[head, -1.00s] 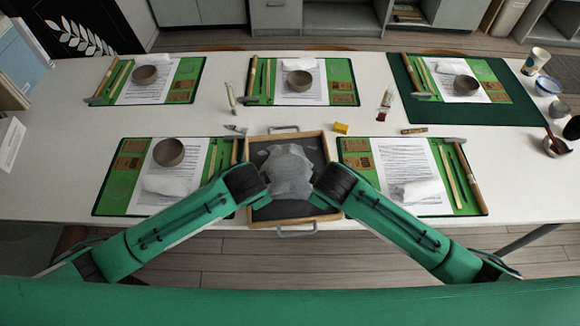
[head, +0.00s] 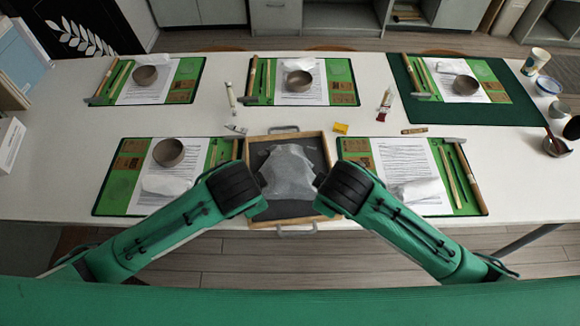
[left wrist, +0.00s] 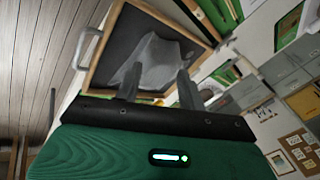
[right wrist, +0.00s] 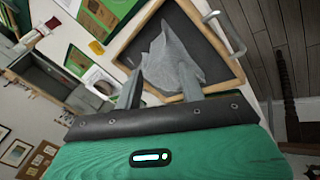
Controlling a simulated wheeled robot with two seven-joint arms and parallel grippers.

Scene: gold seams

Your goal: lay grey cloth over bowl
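The grey cloth (head: 288,173) lies crumpled in the wood-framed tray (head: 327,152) at the front centre of the table. Its middle looks raised and its edges slope down. Any bowl under it is hidden. My left gripper (head: 262,183) is at the cloth's left edge and my right gripper (head: 320,183) at its right edge. In the left wrist view the fingers (left wrist: 159,76) stand apart, with the cloth (left wrist: 157,58) beyond them. In the right wrist view the fingers (right wrist: 160,82) are also apart, facing the cloth (right wrist: 170,62). Whether any fingertip touches the cloth is unclear.
Green place mats with papers and tools surround the tray. Uncovered brown bowls stand at front left (head: 168,152), back left (head: 145,76), back middle (head: 299,80) and back right (head: 465,85).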

